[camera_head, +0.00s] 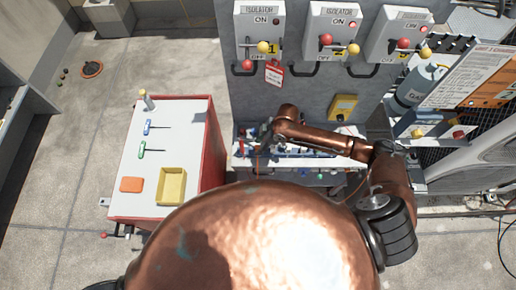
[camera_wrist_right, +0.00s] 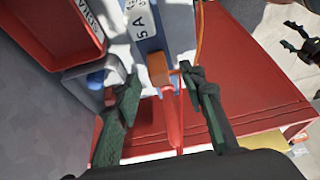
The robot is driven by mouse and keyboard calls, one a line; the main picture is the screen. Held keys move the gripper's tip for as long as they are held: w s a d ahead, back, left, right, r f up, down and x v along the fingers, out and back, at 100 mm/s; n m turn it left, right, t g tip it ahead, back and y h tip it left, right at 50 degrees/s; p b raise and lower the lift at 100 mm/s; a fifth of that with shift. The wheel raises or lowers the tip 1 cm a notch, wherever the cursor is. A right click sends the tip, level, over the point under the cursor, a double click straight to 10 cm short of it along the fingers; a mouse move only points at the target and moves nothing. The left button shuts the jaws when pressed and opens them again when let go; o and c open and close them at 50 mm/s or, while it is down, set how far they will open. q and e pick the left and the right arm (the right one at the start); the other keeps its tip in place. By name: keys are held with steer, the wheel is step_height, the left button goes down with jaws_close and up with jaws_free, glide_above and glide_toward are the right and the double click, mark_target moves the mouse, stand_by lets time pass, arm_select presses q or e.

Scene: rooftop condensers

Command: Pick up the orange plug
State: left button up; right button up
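In the right wrist view an orange block, which looks like the orange plug (camera_wrist_right: 158,68), sits against a blue-and-white part with an "A" rating label (camera_wrist_right: 141,22). A thin orange cord (camera_wrist_right: 198,38) runs up beside it. My right gripper (camera_wrist_right: 160,77) is open, with one green-padded finger on each side of the plug and gaps visible. A red tapered piece (camera_wrist_right: 170,112) lies below the plug, between the fingers. In the head view my right gripper (camera_head: 262,136) is small and dark over the shelf below the grey panel; the plug cannot be made out there.
A red bin (camera_wrist_right: 60,28) stands close to the left finger. In the head view, a red-sided cart (camera_head: 137,190) holds a yellow tray (camera_head: 171,186), an orange block (camera_head: 131,184) and hand tools. Isolator boxes (camera_head: 332,32) hang above the shelf.

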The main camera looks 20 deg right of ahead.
steer(key=shift+x, duration=1.05)
jaws_close()
